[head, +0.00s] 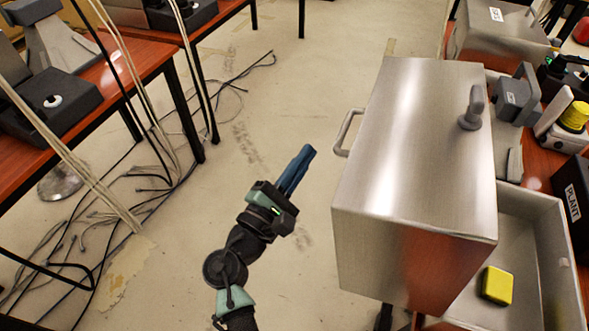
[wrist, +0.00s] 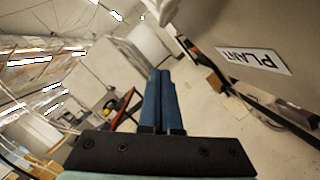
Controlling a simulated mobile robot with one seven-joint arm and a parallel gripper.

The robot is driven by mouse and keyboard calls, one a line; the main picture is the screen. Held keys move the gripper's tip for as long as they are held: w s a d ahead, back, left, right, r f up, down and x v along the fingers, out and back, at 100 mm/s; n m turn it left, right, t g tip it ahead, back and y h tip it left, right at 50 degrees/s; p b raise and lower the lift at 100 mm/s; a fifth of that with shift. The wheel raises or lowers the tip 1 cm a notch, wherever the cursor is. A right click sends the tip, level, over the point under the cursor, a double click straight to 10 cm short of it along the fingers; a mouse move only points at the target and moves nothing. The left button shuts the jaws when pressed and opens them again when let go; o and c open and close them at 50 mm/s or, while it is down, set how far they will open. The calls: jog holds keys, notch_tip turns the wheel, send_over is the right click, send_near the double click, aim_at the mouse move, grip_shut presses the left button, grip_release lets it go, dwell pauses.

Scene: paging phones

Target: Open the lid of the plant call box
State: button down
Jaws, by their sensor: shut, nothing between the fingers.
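A large brushed-metal box (head: 400,160) stands right of centre in the head view. It has a bar handle (head: 347,133) on its left side and a grey knob-like grip (head: 474,108) on its upper face. An open metal tray (head: 572,290) holding a yellow block (head: 496,286) adjoins it at lower right; I cannot tell how the two are joined. A metal face in the wrist view carries a PLANT label (wrist: 254,60). My gripper (head: 307,152) has blue fingers pressed together, empty, left of the box and apart from the handle. The fingers also show in the wrist view (wrist: 160,78).
A dark box with a PLANT sign (head: 573,203) stands at the right edge. Phones and another metal box (head: 495,38) stand behind. Desks with phones (head: 48,103) and hanging cables are at left; loose cables lie on the floor.

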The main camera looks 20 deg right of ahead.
jog(key=w+d+r+p, duration=0.1)
jog(key=d+r+p, duration=0.1)
jog(key=d, duration=0.3)
jog(key=shift+d+r, duration=0.15)
jog(key=shift+r, duration=0.6)
jog(key=s+d+r+m+g+p, duration=0.1)
jog(key=s+d+r+m+p, duration=0.1)
jog(key=d+r+m+p, duration=0.1)
notch_tip(320, 180, up, 3)
jog(key=shift+s+d+f+p, duration=0.2)
jog(key=shift+s+d+p, duration=0.1)
jog(key=shift+p, duration=0.5)
jog(key=shift+f, duration=0.15)
